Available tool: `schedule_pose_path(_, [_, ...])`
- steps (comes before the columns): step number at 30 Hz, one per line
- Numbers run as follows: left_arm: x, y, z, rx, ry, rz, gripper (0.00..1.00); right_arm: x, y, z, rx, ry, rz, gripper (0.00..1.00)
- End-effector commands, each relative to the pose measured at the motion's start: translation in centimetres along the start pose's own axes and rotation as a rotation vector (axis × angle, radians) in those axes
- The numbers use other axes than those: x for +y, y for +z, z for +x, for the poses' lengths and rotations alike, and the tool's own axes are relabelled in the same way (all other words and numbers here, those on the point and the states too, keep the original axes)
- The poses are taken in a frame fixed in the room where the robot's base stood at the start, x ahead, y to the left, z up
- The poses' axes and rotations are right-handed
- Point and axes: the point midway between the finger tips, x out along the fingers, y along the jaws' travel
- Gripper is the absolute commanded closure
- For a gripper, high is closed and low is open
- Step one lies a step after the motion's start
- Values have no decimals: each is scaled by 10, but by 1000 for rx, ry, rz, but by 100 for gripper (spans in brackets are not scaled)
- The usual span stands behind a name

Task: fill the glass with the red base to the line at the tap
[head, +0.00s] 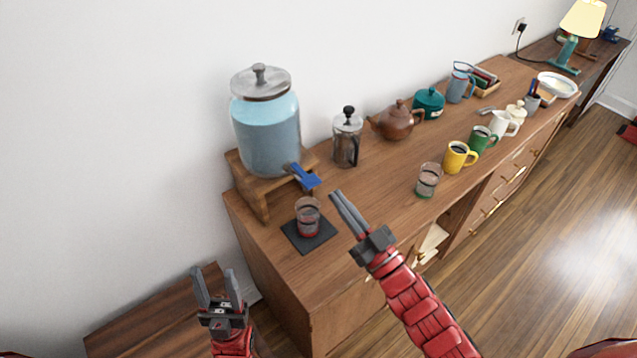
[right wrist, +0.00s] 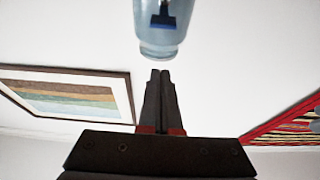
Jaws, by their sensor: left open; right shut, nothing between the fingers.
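The glass with the red base (head: 308,217) stands upright on a dark square mat (head: 309,236) in the head view, below the dispenser. The glass jar dispenser (head: 267,126) holds pale blue liquid and sits on a wooden stand; its blue tap lever (head: 305,177) juts out above the glass. The dispenser and lever also show in the right wrist view (right wrist: 159,40). My right gripper (head: 337,194) is shut and empty, just right of the tap and glass. My left gripper (head: 216,272) is open and empty, left of the cabinet's near end. I cannot tell the liquid level in the red-based glass.
A glass with a green base (head: 428,180) stands near the front edge, beside yellow (head: 458,157) and green (head: 483,140) mugs. A French press (head: 347,137) and brown teapot (head: 397,120) stand behind. The wood between the tap and green-based glass is mostly clear.

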Motion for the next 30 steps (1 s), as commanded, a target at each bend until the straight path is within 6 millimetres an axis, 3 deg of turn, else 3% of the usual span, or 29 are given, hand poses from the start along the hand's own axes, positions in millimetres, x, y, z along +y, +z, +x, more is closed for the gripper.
schedule_pose_path(11, [-1, -4, 20, 0, 0, 0, 50, -1, -3, 82, 0, -2, 1, 100])
schedule_pose_path(18, [-1, -5, 29, 0, 0, 0, 50, 0, 29, 71, -3, 0, 3, 100])
schedule_pose_path(30, [-2, -5, 30, 0, 0, 0, 50, -1, 39, 66, -2, 0, 0, 100])
